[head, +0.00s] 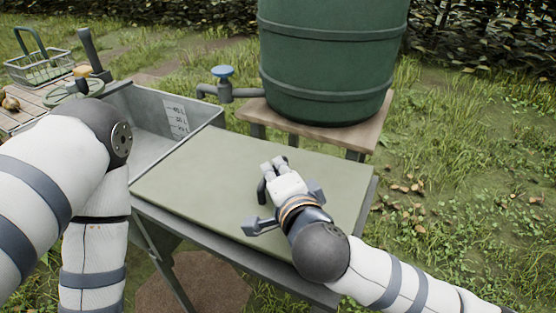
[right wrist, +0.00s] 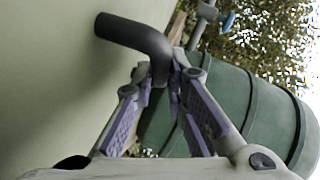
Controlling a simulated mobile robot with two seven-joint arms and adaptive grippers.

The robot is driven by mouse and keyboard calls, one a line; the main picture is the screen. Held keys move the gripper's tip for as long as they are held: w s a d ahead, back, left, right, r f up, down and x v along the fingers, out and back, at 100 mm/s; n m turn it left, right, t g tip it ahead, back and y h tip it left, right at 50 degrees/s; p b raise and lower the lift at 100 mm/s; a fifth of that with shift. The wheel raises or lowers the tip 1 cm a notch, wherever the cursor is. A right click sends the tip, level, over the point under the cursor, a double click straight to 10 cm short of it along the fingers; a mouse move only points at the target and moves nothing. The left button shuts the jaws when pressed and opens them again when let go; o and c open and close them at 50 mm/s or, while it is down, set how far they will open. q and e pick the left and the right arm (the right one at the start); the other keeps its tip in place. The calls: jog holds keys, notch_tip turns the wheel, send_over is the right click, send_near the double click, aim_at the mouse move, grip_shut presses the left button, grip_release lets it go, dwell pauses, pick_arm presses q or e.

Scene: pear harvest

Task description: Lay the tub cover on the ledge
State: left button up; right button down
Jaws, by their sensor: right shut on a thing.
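The tub cover (head: 215,175) is a flat, pale green panel right of the open part of the grey metal tub (head: 150,110). It spans the right part of the metal frame, so any ledge under it is hidden. I cannot tell whether it rests or is slightly raised. My right gripper (head: 272,170) is over the cover and shut on its dark curved handle (head: 262,192). In the right wrist view the handle (right wrist: 130,35) rises from the cover (right wrist: 50,70) and ends between the fingers (right wrist: 160,80). My left gripper is not in view.
A green barrel (head: 330,60) on a wooden stand (head: 340,132) is close behind the cover. Its blue-topped tap (head: 223,78) juts left toward the tub. A wire basket (head: 45,68) and pears (head: 10,103) are on slats at far left. Grass lies right.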

jog(key=shift+w+d+f, duration=0.15)
jog(key=shift+d+f, duration=0.05)
jog(key=shift+f, duration=0.2)
jog(key=shift+f+b, duration=0.4)
jog(key=shift+f, duration=0.55)
